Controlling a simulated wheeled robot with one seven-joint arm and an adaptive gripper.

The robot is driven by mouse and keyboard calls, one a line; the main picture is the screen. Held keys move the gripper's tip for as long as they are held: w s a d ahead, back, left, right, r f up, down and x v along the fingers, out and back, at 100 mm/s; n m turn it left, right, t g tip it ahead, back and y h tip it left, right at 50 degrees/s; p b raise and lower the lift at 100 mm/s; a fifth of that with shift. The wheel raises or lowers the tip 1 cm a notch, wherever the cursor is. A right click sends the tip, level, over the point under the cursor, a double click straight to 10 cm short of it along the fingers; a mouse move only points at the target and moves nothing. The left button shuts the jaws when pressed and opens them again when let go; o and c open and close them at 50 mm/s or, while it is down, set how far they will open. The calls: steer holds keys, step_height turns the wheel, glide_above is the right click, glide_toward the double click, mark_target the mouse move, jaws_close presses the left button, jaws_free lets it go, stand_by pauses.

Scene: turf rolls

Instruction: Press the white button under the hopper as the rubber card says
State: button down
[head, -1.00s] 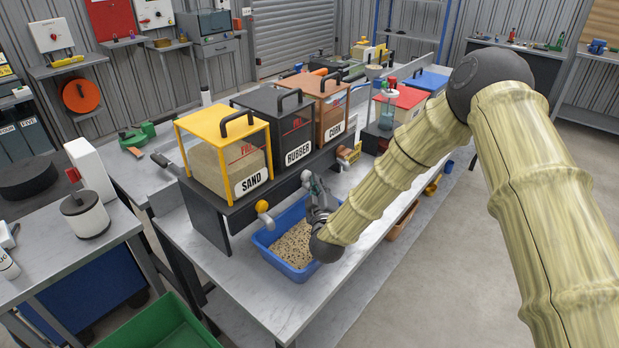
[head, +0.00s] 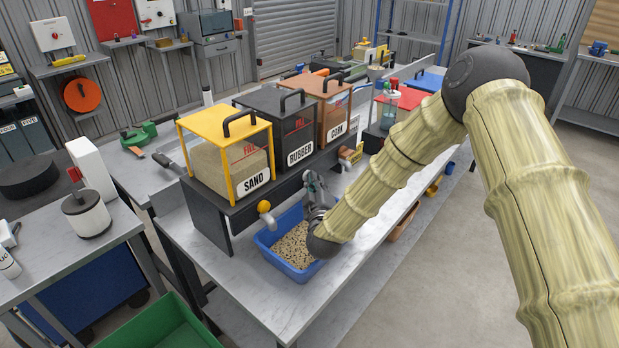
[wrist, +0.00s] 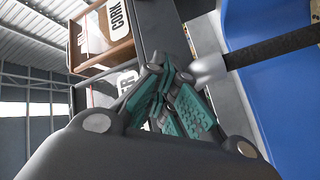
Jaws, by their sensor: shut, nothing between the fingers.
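The black-framed rubber hopper (head: 277,118) stands between the sand and cork hoppers on a dark stand, with a white RUBBER card (head: 300,152) on its front. Part of that card shows in the wrist view (wrist: 126,80). My gripper (head: 311,183) is below this hopper's front, close to the stand, above the blue bin's far edge. Its teal-padded fingers (wrist: 176,108) are shut and empty. I cannot clearly make out the white button; the fingers probably cover it. Whether they touch it cannot be told. A grey spout-like part (wrist: 208,70) shows beside the fingers.
The blue bin (head: 268,251) holds speckled granules below my gripper. The yellow sand hopper (head: 226,150) has a yellow knob (head: 264,206) under it. The orange cork hopper (head: 333,106) stands farther along. The bench's near end is clear.

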steer(key=shift+s+f, duration=0.25)
steer(key=shift+f, duration=0.3)
steer(key=shift+s+d+f, duration=0.15)
steer(key=shift+f, duration=0.05)
steer(key=shift+s+d+f, duration=0.15)
steer(key=shift+s+d, duration=0.05)
steer(key=shift+d, duration=0.3)
steer(key=shift+s+d+f, duration=0.15)
steer(key=shift+d, duration=0.3)
steer(key=shift+r, duration=0.15)
steer(key=shift+d, duration=0.1)
